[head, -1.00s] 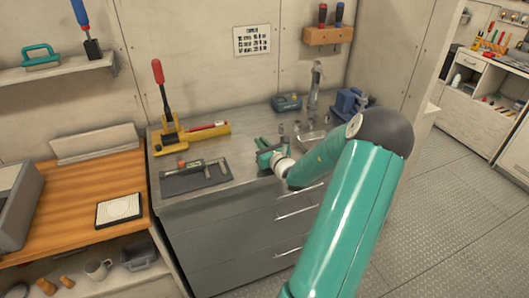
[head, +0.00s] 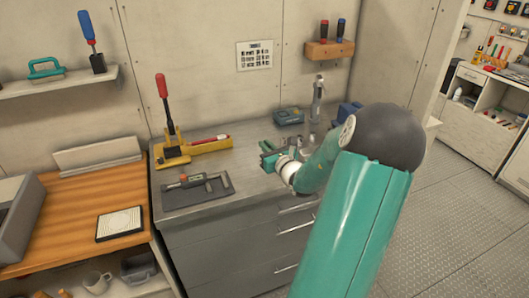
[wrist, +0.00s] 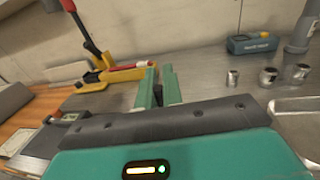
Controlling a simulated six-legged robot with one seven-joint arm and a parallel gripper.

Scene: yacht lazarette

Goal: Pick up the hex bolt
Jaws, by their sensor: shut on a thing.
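A small metal cylinder (wrist: 232,77) and two similar pieces (wrist: 268,76) (wrist: 298,74) stand right of the fingers, by a sink (wrist: 297,106). A teal box (wrist: 252,44) is behind. A yellow tool with red handle (head: 172,140) and a dark tray (head: 222,186) are left.

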